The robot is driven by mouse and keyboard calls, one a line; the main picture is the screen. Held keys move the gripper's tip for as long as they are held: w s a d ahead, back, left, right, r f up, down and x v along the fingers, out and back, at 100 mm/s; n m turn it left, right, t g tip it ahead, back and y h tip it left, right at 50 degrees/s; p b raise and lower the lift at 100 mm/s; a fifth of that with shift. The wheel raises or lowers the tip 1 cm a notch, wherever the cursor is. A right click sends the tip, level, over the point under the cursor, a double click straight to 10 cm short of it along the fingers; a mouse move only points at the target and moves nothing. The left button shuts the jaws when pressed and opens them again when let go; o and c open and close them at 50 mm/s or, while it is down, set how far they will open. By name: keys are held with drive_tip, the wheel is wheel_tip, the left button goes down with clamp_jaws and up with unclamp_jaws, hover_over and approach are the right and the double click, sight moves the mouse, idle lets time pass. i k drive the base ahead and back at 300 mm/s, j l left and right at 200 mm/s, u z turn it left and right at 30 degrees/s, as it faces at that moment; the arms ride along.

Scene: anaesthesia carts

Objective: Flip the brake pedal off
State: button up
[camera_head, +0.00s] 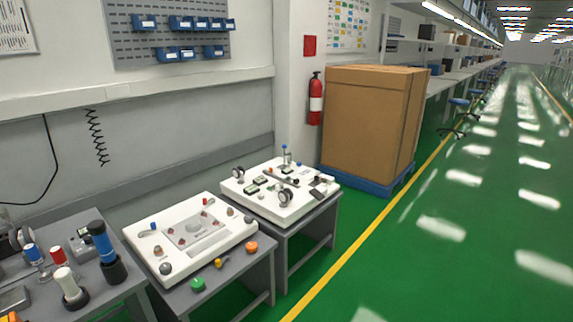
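I cannot make out a brake pedal in this view. Three grey work tables stand in a row along the left wall. The farther one carries another white panel (300,211) with round dials, dark blocks and levers. The table legs show, but no pedal can be told at floor level. My gripper is not in view.
The near left table holds a blue-topped cylinder (100,240) and a white-topped one (69,285). A green button (198,284) and an orange knob (251,247) sit on the middle table's front edge. A large cardboard box (365,118) stands beyond. Green floor (410,265) is clear at right.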

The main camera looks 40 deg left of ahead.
sight(319, 196)
drive_tip(key=i+j+u, duration=0.15)
drive_tip(key=i+j, duration=0.25)
drive_tip(key=i+j+u, duration=0.15)
drive_tip(key=i+j, duration=0.25)
drive_tip(key=i+j+u, duration=0.1)
drive_tip(key=i+j, duration=0.2)
drive_tip(key=i, duration=0.25)
drive_tip(key=i+j+u, duration=0.15)
drive_tip(key=i+j, duration=0.15)
drive_tip(key=i, duration=0.15)
drive_tip(key=i+j+u, duration=0.15)
drive_tip(key=i, duration=0.35)
drive_tip(key=i+j+u, duration=0.15)
drive_tip(key=i, duration=0.35)
drive_tip(key=k+l, duration=0.15)
drive_tip(key=k, duration=0.15)
drive_tip(key=k+l, duration=0.15)
drive_tip(key=k, duration=0.15)
drive_tip(key=k+u, duration=0.1)
drive_tip(key=u, duration=0.3)
drive_tip(key=k+l+u, duration=0.1)
drive_tip(key=u, duration=0.3)
drive_tip(key=k+u, duration=0.15)
drive_tip(key=u, duration=1.55)
